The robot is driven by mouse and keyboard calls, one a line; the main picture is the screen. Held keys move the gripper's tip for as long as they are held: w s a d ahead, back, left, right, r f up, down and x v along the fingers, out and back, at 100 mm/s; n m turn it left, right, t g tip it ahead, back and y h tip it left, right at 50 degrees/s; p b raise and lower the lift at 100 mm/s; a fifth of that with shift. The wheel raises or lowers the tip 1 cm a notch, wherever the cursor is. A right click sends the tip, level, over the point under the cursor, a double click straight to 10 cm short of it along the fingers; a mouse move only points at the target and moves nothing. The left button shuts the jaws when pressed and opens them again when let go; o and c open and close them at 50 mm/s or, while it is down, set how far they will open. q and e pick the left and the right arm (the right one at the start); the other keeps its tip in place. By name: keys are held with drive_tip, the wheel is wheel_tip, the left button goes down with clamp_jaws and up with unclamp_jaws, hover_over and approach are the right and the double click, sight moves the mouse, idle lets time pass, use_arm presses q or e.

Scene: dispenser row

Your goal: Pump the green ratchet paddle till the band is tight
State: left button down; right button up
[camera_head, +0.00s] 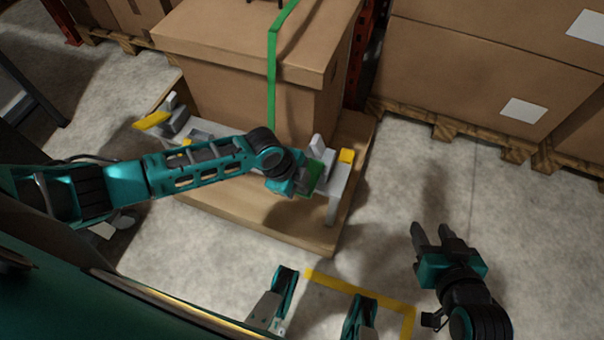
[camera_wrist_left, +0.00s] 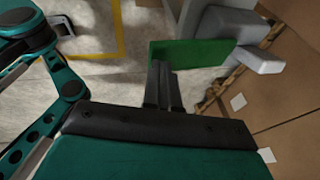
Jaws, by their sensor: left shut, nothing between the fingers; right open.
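The green ratchet paddle (camera_head: 315,179) is at the right part of a grey rail in front of a strapped carton. In the left wrist view it is a flat green plate (camera_wrist_left: 190,53) beside grey ratchet parts. My left gripper (camera_head: 300,186) is at the paddle's left side. In the left wrist view its shut, empty fingers (camera_wrist_left: 161,68) reach the paddle's lower edge; I cannot tell whether they touch. The green band (camera_head: 271,85) runs down the carton's front; its lower end is hidden. My right gripper (camera_head: 432,230) is open and empty over the floor at right.
The carton (camera_head: 225,92) stands on a wooden pallet (camera_head: 285,235). More cartons (camera_head: 470,80) stand behind. Floor at right is clear.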

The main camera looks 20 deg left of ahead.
use_arm(q)
drive_tip(key=shift+r+p, duration=0.85)
use_arm(e)
drive_tip(key=shift+r, duration=0.85)
use_arm(q)
drive_tip(key=shift+r+p, duration=0.5)
drive_tip(key=shift+p, duration=0.05)
drive_tip(key=r+p, duration=0.1)
drive_tip(key=p, duration=0.1)
drive_tip(key=r+p, duration=0.1)
drive_tip(key=r, duration=0.1)
drive_tip(key=shift+w+r+p, duration=0.15)
drive_tip(key=shift+w+p, duration=0.2)
drive_tip(key=w+p+v, duration=0.1)
drive_tip(key=p+v, duration=0.1)
drive_tip(key=v, duration=0.7)
drive_tip(key=shift+w+r, duration=0.25)
drive_tip(key=shift+r, duration=0.15)
use_arm(e)
drive_tip(key=d+r, duration=0.1)
drive_tip(key=d+r+h, duration=0.1)
drive_tip(key=r, duration=0.1)
drive_tip(key=shift+s+d, duration=0.1)
drive_tip(key=shift+s, duration=0.05)
drive_tip(key=shift+r, duration=0.15)
